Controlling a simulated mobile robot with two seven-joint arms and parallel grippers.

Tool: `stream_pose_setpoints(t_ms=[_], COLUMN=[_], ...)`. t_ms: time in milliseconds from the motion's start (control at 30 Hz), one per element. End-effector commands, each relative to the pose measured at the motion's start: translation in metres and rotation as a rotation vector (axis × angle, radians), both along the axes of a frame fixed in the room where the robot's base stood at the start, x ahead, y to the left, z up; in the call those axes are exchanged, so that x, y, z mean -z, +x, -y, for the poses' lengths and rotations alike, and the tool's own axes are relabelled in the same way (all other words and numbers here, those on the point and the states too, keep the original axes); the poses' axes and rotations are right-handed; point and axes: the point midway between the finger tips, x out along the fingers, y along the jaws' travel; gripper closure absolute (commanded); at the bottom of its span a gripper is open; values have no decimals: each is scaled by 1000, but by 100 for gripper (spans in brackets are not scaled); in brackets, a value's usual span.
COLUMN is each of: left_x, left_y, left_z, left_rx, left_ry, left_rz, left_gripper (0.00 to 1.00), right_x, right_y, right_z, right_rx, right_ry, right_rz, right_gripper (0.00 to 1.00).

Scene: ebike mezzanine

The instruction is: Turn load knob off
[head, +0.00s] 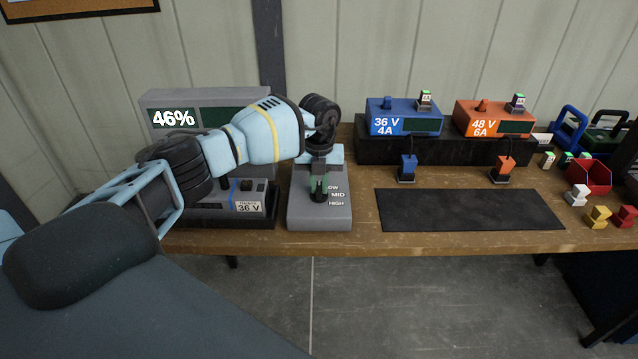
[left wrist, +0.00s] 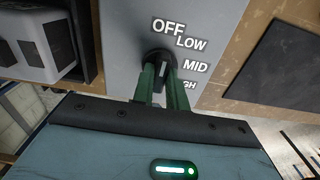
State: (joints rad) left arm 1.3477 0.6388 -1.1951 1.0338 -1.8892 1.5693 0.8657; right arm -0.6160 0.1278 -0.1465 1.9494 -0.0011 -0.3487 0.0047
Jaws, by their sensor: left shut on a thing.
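The load knob (left wrist: 157,56) is black and round, on a grey box (head: 338,216) on the bench. Its labels OFF, LOW, MID and HIGH show in the left wrist view, with HIGH partly covered. My left gripper (head: 319,188) points down at the box, its green fingers on either side of the knob and shut on it. The fingers also show in the left wrist view (left wrist: 162,74). I cannot tell for sure which label the knob points to. My right gripper is not in view.
A black mat (head: 470,210) lies to the right. Behind it are a blue 36 V charger (head: 405,115) and an orange 48 V charger (head: 495,116). A red bin (head: 588,176) is far right.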

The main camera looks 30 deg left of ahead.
Motion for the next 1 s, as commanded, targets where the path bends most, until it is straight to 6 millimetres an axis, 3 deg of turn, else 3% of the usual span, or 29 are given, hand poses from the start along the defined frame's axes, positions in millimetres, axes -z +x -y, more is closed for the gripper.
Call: stream_pose_setpoints(t_ms=[600, 633, 800, 1000], left_x=[0, 0, 0, 0], left_y=[0, 0, 0, 0], left_z=[0, 0, 0, 0], left_rx=[-45, -45, -44, -43], left_ry=[-1, -1, 0, 0], left_rz=[-1, -1, 0, 0], left_gripper=[100, 84, 64, 64], right_x=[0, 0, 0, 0], right_y=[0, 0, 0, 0], right_z=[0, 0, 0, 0], right_rx=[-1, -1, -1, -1], right_ry=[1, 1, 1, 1], right_rz=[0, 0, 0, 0], right_gripper=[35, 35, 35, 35])
